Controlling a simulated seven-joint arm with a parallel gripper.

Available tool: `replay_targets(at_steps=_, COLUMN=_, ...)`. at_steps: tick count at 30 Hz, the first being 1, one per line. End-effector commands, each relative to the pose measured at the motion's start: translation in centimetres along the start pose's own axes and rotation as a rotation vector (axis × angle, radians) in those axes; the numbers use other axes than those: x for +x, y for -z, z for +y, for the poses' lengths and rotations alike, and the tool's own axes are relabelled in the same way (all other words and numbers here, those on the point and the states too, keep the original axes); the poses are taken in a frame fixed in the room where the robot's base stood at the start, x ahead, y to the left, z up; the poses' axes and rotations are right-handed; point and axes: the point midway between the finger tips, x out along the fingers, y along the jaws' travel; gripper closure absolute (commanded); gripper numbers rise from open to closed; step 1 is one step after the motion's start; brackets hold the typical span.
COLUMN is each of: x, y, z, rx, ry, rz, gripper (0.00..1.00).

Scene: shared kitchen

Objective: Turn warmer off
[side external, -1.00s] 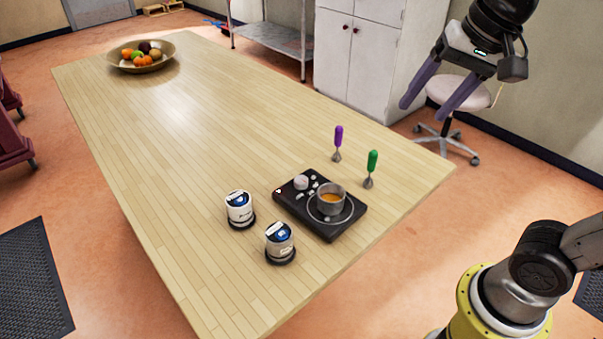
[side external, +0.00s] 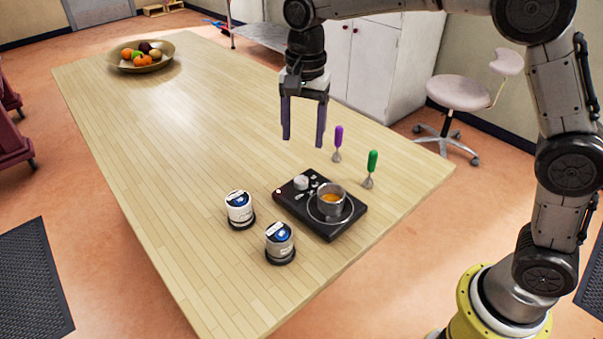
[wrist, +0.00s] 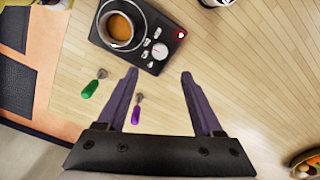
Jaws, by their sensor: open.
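The warmer (side external: 318,207) is a black hot plate on the wooden table, and it also shows at the top of the wrist view (wrist: 135,50). It has a white knob (wrist: 160,51), small white buttons and a red button or light (wrist: 181,35); the knob also shows in the side view (side external: 301,182). A metal pot (side external: 331,199) with orange-brown contents sits on its round plate. My gripper (side external: 303,143) is open and empty, with purple fingers pointing down above the table, behind the warmer and apart from it.
A fruit bowl (side external: 140,57) is at the far end. The table's middle is clear.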

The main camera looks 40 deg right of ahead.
Motion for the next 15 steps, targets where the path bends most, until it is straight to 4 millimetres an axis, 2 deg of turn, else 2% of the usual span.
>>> replay_targets(at_steps=9, x=6.4, y=0.0, z=0.1, rx=0.000, ry=-0.004, rz=-0.001, gripper=0.32)
replay_targets(at_steps=15, x=9.5, y=0.0, z=0.1, rx=0.000, ry=-0.002, rz=-0.001, gripper=0.32)
